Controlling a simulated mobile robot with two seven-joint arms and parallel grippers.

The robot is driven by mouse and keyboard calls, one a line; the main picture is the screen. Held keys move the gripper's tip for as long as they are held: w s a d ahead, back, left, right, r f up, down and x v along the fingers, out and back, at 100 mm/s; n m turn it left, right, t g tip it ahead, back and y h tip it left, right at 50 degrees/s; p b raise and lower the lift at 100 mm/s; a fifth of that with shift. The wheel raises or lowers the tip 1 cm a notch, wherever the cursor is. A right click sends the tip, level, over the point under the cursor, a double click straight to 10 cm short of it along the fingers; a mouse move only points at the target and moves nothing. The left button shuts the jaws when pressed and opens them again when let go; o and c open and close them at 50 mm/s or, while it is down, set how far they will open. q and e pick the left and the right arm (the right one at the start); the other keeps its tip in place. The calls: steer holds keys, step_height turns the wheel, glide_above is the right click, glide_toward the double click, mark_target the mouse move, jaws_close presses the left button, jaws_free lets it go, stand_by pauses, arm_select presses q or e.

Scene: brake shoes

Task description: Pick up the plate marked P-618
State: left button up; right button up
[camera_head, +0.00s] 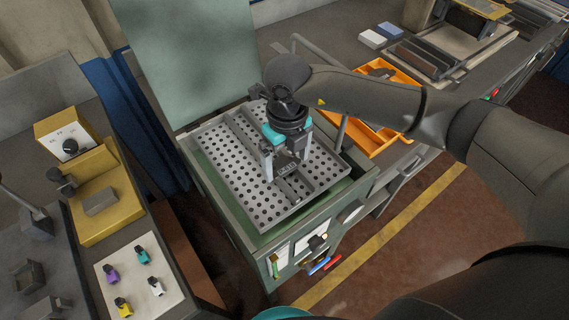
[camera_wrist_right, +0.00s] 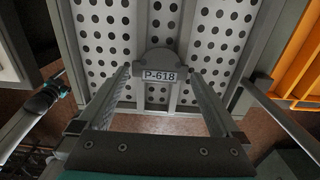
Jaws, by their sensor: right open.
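The label P-618 is on a small grey plate (camera_wrist_right: 160,75) with a rounded top in the right wrist view. It lies at the near end of the tray's middle bar, between my right gripper's fingers. In the head view the plate (camera_head: 285,172) is small and partly hidden by the gripper. My right gripper (camera_head: 286,164) points down over the tray from the right, open, with one finger on either side of the plate. In the wrist view its fingers (camera_wrist_right: 160,80) stand apart, with gaps to the label. My left gripper is not clearly visible.
The perforated grey tray (camera_head: 232,176) sits in a green cabinet with a raised lid (camera_head: 195,50) behind. An orange tray (camera_head: 364,134) is close on the right. A yellow fixture (camera_head: 105,190) and a white board (camera_head: 140,283) with several coloured pieces stand on the left bench.

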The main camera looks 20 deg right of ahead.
steer(key=shift+f+b, duration=0.25)
steer(key=shift+b, duration=0.05)
stand_by(0.5)
steer(key=shift+c, duration=0.4)
steer(key=c, duration=1.2)
steer(key=shift+r, duration=0.15)
